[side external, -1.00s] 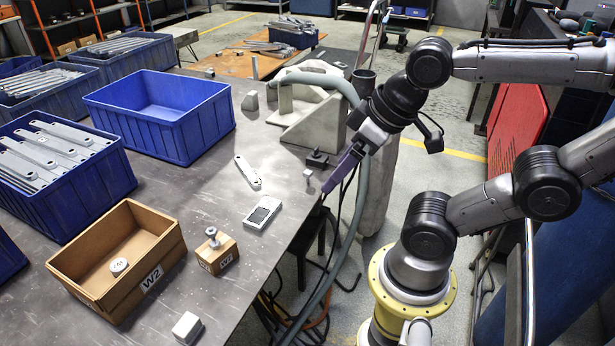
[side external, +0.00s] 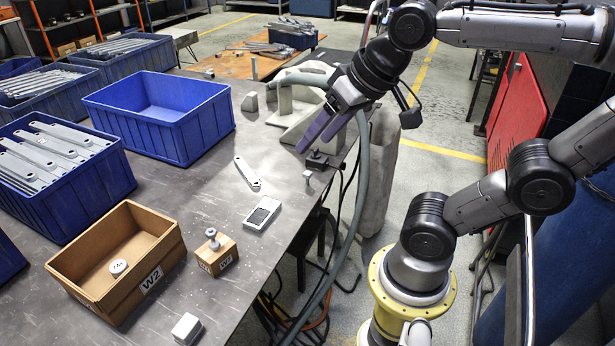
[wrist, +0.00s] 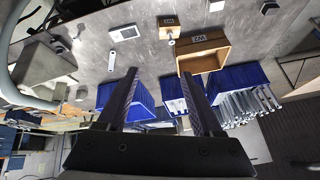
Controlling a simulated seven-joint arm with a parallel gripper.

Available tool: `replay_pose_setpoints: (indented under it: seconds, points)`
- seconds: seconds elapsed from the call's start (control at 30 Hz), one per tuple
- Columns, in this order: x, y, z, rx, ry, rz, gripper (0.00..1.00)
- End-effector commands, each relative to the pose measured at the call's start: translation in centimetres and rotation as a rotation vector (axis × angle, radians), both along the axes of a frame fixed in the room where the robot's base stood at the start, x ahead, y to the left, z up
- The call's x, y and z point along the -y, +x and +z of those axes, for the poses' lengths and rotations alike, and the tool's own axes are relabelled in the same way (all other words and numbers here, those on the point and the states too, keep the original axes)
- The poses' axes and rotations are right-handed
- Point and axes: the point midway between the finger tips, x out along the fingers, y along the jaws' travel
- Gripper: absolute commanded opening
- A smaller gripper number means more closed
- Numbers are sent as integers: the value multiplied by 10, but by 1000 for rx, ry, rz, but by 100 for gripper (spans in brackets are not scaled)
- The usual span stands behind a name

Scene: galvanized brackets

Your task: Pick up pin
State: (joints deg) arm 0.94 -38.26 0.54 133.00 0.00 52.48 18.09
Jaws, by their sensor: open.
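A grey metal pin with a round head (side external: 212,238) stands upright on a small cardboard block (side external: 222,259) near the front of the table. The pin also shows in the wrist view (wrist: 171,41), beside the block (wrist: 168,20). My gripper (side external: 313,143) is open and empty above the right table edge, well up and right of the pin. Its two fingers show spread apart in the wrist view (wrist: 160,73), with nothing between them.
A flat bracket (side external: 247,172), a grey device (side external: 262,213) and a white block (side external: 187,328) lie on the table. Blue bins (side external: 185,135) stand left. A hose and grey fixture (side external: 310,120) are near my gripper.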

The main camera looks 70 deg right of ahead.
Motion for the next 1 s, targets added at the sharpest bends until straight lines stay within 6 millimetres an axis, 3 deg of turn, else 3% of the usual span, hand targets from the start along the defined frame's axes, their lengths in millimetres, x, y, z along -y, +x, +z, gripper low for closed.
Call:
replay_pose_setpoints:
  seconds: [0.23,0.47,0.6,0.73,0.87,1.0]
  points:
    - [29,75,30,-30,107,-272,68]
    - [89,158,22,-88,200,-566,68]
    - [139,200,-3,-133,246,-737,68]
    - [190,229,-39,-178,282,-885,68]
    - [246,246,-88,-232,313,-1023,68]
    - [304,245,-151,-303,339,-1147,68]
